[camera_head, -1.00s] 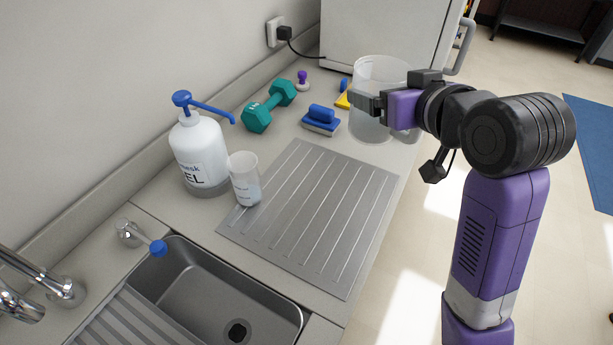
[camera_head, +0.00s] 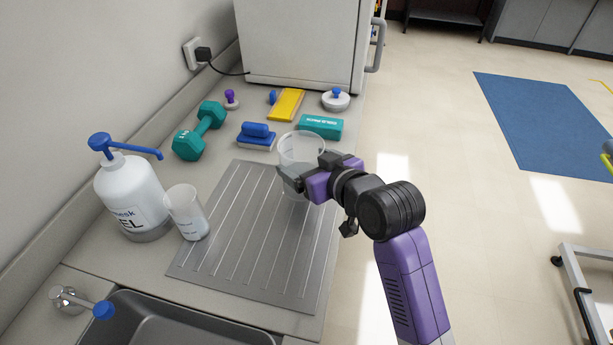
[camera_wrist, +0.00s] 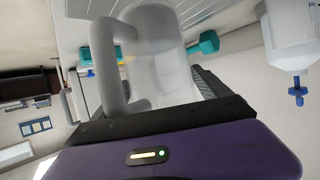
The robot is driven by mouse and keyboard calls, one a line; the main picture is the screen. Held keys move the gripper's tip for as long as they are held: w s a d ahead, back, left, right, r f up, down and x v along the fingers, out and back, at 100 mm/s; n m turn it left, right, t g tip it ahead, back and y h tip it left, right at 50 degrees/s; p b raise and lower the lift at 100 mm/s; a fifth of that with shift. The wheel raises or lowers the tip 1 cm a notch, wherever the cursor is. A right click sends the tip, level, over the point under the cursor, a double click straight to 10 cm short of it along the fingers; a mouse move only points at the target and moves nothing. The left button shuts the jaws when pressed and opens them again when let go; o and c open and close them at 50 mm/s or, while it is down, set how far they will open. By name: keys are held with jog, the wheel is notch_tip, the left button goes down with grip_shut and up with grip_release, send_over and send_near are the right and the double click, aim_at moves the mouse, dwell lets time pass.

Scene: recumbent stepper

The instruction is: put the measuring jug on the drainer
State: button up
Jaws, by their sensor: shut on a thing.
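The measuring jug (camera_head: 300,149) is a clear, see-through vessel, held by my gripper (camera_head: 291,180) over the far right part of the drainer. In the wrist view the jug (camera_wrist: 158,62) fills the middle, with its thick handle at the left. My gripper is shut on it. The drainer (camera_head: 235,235) is a flat grey ribbed metal sheet on the counter beside the sink. I cannot tell for sure how far the jug's base is above the drainer; my gripper hides its lower part.
A clear cup (camera_head: 187,212) stands at the drainer's left edge beside the gel pump bottle (camera_head: 130,190). Behind are a teal dumbbell (camera_head: 200,131), a blue brush-like block (camera_head: 256,136), a teal box (camera_head: 320,126) and a yellow item (camera_head: 287,104). The drainer's middle and front are clear.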

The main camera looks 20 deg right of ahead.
jog(key=shift+f, duration=2.1)
jog(key=shift+f, duration=0.1)
jog(key=o, duration=1.8)
jog(key=shift+f, duration=0.1)
jog(key=b+v, duration=0.1)
jog(key=v, duration=1.1)
